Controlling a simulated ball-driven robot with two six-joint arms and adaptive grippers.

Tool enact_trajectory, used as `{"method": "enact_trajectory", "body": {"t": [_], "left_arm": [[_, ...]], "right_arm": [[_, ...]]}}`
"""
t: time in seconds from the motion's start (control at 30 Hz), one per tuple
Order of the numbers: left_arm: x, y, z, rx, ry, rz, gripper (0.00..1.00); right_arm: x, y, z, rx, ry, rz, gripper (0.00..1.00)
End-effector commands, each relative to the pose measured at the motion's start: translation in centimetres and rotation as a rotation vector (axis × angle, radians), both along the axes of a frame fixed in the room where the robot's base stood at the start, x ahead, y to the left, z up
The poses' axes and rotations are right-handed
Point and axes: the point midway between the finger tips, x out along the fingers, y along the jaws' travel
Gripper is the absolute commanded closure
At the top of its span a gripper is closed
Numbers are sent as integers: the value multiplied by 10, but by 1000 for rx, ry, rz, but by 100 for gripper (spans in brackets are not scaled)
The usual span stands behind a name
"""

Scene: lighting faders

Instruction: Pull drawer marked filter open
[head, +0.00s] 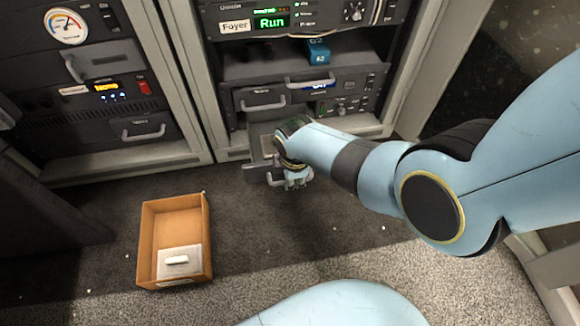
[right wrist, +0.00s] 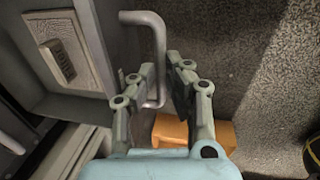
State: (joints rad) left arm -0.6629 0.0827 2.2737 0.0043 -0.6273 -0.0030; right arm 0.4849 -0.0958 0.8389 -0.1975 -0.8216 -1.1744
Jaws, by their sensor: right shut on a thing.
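A low grey drawer (head: 256,137) in the right rack stands pulled out, partly hidden by my right arm. My right gripper (head: 297,182) is at the drawer's front. In the right wrist view its fingers (right wrist: 158,92) are shut on the grey bar handle (right wrist: 158,42) near one end. My left gripper is not in view.
An open wooden box (head: 205,235) with a white-handled piece (head: 178,261) stands on the floor at left. Another handled drawer (head: 258,98) and a blue block (head: 318,52) are above the open drawer. A second rack (head: 95,140) is at left. The dark floor (head: 240,215) between is clear.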

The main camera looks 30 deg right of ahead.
Motion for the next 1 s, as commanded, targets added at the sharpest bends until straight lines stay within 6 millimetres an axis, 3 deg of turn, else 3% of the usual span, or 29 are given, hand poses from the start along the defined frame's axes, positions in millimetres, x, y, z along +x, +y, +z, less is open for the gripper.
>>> {"method": "enact_trajectory", "body": {"t": [0.27,0.3,0.37,0.77,1.0], "left_arm": [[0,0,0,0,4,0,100],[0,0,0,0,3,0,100],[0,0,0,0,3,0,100],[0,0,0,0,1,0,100],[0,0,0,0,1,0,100]], "right_arm": [[-1,1,-1,1,0,0,100],[-1,1,-1,1,0,0,86],[-1,1,-1,1,0,0,79],[-1,1,6,0,-3,0,79],[-6,3,38,2,-5,0,79]]}}
